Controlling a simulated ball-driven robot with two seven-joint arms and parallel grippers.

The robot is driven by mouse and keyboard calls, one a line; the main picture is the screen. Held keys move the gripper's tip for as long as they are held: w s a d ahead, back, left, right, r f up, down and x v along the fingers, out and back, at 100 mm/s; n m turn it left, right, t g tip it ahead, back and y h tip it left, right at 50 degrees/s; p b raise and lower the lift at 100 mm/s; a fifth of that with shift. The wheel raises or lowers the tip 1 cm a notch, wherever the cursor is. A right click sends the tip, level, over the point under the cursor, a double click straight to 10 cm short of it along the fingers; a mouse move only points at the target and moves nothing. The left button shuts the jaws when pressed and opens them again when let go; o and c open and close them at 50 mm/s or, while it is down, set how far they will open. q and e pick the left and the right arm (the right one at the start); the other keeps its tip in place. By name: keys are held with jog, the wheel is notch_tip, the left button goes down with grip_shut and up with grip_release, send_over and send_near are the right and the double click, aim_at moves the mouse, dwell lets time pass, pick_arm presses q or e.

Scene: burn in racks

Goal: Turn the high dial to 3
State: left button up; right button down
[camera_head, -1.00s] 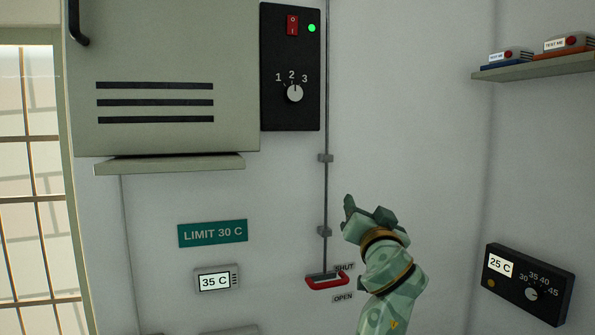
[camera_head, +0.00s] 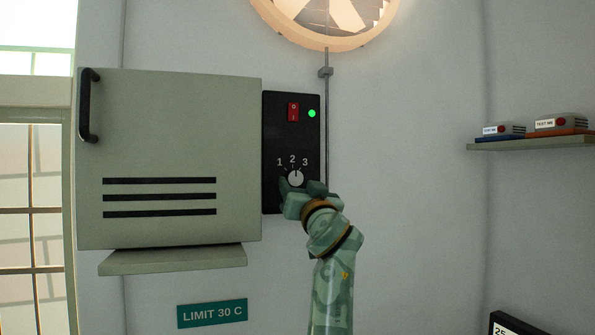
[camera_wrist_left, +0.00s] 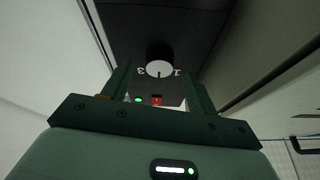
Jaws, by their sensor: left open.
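The high dial (camera_head: 295,179) is a round pale knob on a black panel (camera_head: 275,130) beside the grey cabinet, with 1, 2 and 3 marked above it. Its pointer mark is at 2. My left gripper (camera_head: 300,190) is open, just below and in front of the dial, one finger to each side. The left wrist view shows the dial (camera_wrist_left: 160,67) upside down, centred between the open fingers (camera_wrist_left: 158,80). I cannot tell whether the fingertips reach around it. My right gripper is not in view.
A red switch (camera_head: 293,112) and a lit green lamp (camera_head: 312,114) sit above the dial. The grey cabinet (camera_head: 170,130) stands out on the left. A vertical rod (camera_head: 327,120) runs just right of the panel. A shelf (camera_head: 530,145) with small devices is far right.

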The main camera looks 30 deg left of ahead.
aim_at(295, 178)
pick_arm(q)
jog(key=shift+p+x, duration=0.3)
jog(key=shift+x, duration=0.8)
jog(key=c, duration=1)
